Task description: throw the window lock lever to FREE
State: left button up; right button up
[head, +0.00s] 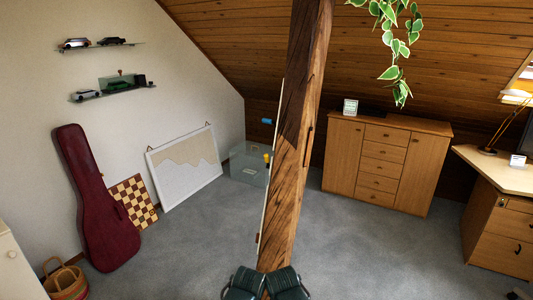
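A thick timber brace (297,130) runs from top to bottom through the middle of the head view and hides what is behind it. A thin pale strip (271,175) shows along its left edge. A small blue piece (266,121) and a small yellow piece (267,158) stick out at that edge. I cannot tell whether either is the window lock lever. No FREE marking is readable. Part of a bright window (523,78) shows at the right edge, with no lever visible on it.
A clear box (247,166) stands on the floor left of the brace. A wooden cabinet (383,165) and a desk (497,170) stand to the right. A red guitar case (97,200) leans on the left wall. Grey carpet (370,250) is open between them.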

aim_at(265, 155)
jog(key=i+j, duration=0.35)
jog(key=i+j+z, duration=0.15)
jog(key=i+j, duration=0.5)
jog(key=i+j+z, duration=0.1)
jog(key=i+j, duration=0.2)
jog(key=i+j+z, duration=0.1)
jog(key=i+j, duration=0.2)
jog(key=j, duration=0.2)
jog(key=i+j, duration=0.25)
jog(key=j, duration=0.2)
jog(key=i+j+z, duration=0.15)
jog(key=i+j, duration=0.4)
jog(key=j, duration=0.3)
